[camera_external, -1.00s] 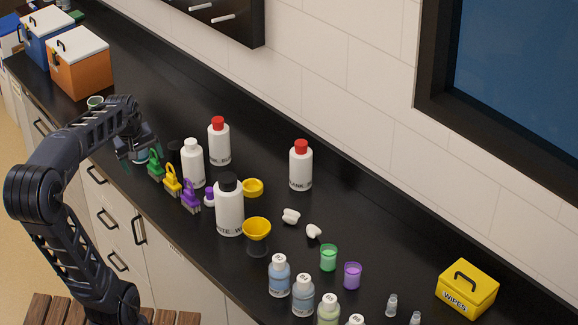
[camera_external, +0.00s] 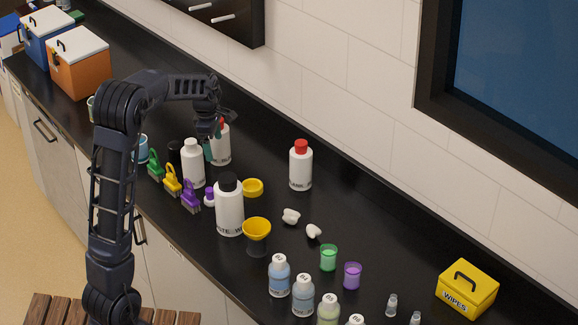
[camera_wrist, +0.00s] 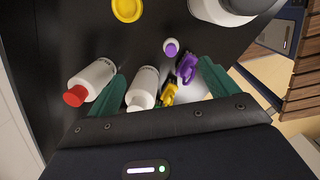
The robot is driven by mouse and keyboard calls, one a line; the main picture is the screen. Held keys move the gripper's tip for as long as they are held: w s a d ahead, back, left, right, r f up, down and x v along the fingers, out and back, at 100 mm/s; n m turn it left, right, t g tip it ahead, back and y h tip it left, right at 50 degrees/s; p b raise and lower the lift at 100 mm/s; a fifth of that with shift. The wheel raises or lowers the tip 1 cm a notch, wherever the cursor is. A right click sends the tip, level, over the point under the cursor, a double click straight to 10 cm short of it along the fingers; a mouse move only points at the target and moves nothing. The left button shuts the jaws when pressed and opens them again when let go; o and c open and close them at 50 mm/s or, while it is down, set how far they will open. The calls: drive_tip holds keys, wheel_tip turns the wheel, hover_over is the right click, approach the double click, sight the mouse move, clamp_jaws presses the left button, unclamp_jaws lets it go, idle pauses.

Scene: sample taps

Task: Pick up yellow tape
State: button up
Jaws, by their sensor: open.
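The yellow tape (camera_external: 252,187) is a small round yellow roll lying on the black counter, just behind the big black-capped bottle. In the wrist view the yellow tape (camera_wrist: 127,10) is at the top edge, partly cut off by the frame. My gripper (camera_external: 212,146) is up and to the left of the tape, in front of the left red-capped bottle. In the wrist view its green fingers stand apart, with my gripper (camera_wrist: 162,72) open and empty; the tape is beyond the fingertips, not between them.
A white-capped bottle (camera_external: 193,163), the left red-capped bottle (camera_external: 221,150) and the black-capped bottle (camera_external: 230,208) crowd the tape. A yellow funnel (camera_external: 257,228) stands in front.

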sight(252, 183)
drive_tip(key=w+d+f+n+y, duration=0.1)
drive_tip(key=w+d+f+n, duration=0.45)
drive_tip(key=d+f, duration=0.45)
drive_tip(key=shift+m+g, duration=0.3)
drive_tip(key=shift+m, duration=0.15)
drive_tip(key=shift+w+d+f, duration=0.1)
drive_tip(key=shift+w+f, duration=0.1)
drive_tip(key=shift+f, duration=1.6)
drive_tip(key=shift+w+d+f, duration=0.1)
drive_tip(key=shift+w+f, duration=0.05)
drive_tip(key=shift+f, duration=1.7)
drive_tip(key=shift+w+d+f, duration=0.1)
drive_tip(key=shift+w+f, duration=0.1)
drive_tip(key=shift+f, duration=1.6)
drive_tip(key=shift+c, duration=0.5)
drive_tip(key=c, duration=1)
